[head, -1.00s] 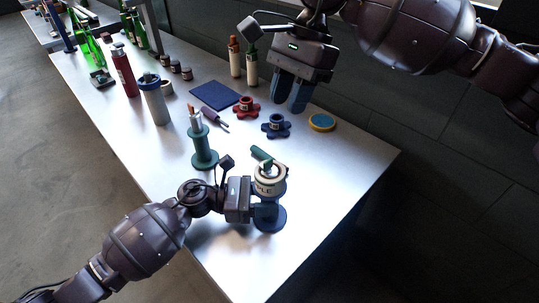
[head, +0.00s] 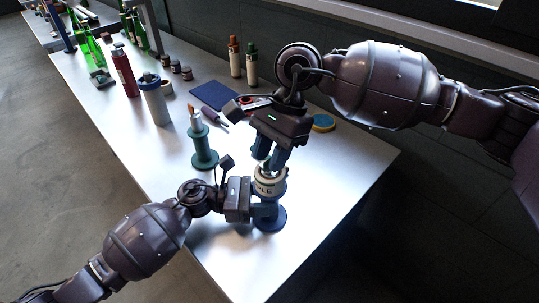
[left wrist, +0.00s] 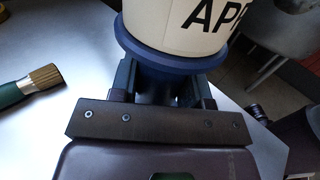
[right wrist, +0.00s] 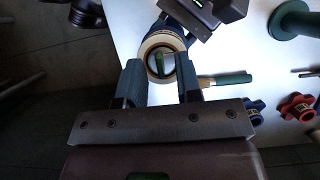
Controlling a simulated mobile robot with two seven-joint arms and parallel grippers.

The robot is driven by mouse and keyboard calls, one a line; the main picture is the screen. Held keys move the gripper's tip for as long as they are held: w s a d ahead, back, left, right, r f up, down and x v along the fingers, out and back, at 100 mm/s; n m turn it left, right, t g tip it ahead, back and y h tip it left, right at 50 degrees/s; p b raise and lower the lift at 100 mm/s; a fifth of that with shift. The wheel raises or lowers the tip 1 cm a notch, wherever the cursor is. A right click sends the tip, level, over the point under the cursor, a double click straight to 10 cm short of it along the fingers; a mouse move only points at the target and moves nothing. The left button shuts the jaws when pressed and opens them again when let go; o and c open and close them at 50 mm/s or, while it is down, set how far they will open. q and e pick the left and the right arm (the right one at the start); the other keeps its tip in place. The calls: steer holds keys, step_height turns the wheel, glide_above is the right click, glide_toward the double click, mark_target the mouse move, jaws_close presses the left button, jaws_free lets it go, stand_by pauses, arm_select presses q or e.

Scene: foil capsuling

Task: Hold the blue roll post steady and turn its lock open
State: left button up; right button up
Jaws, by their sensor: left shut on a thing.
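The blue roll post (head: 270,222) stands upright near the table's front edge, with a cream roll (head: 268,185) lettered in black on it. My left gripper (head: 264,207) is shut on the post below the roll; the left wrist view shows its fingers around the blue shaft (left wrist: 166,85) under the blue flange. The lock, a green bar (right wrist: 159,66), shows in the roll's top opening in the right wrist view. My right gripper (right wrist: 160,80) is open, its fingers pointing down just above the roll, apart from the lock as far as I see. In the head view it hides the lock.
A green spool (head: 205,157) stands left of the post. A green-handled brush (right wrist: 222,80) lies close behind it.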

steer(key=shift+s+a+f, duration=0.1)
steer(key=shift+f, duration=0.2)
steer(key=shift+c, duration=0.2)
jaws_close()
